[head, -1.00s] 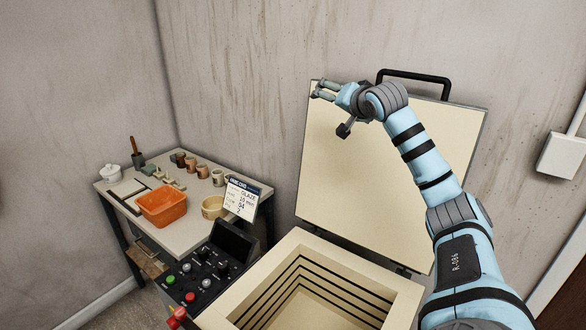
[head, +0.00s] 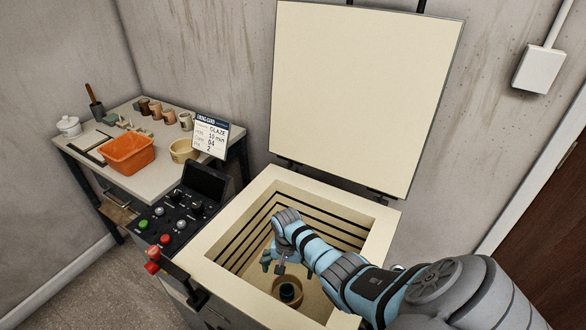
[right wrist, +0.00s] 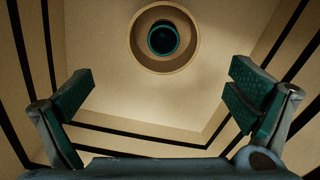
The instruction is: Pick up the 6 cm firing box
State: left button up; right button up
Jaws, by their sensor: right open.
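A round tan vessel (right wrist: 165,65) stands on the kiln floor, and a dark cup with a teal rim (right wrist: 163,54) sits inside it. The vessel also shows low in the kiln in the head view (head: 291,301). I see no size mark, so I cannot tell whether it is the 6 cm firing box. A similar tan round tub (head: 182,151) stands on the side table. My right gripper (head: 273,266) reaches down into the kiln, open and empty. In the right wrist view the vessel lies beyond the fingers, apart from them. My left gripper is out of view.
The square kiln (head: 235,215) has grooved walls close around my right gripper. Its lid (head: 365,90) stands open behind. A control panel (head: 172,220) and a firing card (head: 210,136) are at left. The table holds an orange bin (head: 127,155) and several small cups.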

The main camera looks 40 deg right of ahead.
aim_at(287, 291)
jog(key=f+b, duration=0.3)
jog(key=f, duration=0.1)
jog(key=f+b, duration=0.3)
jog(key=f, duration=0.2)
jog(key=f+b, duration=0.3)
jog(key=f, duration=0.1)
jog(key=shift+w+a+f, duration=0.1)
jog(key=shift+a+f, duration=0.15)
jog(key=shift+f, duration=0.05)
jog(key=shift+r, duration=0.15)
jog(key=shift+c, duration=0.6)
jog(key=c, duration=1)
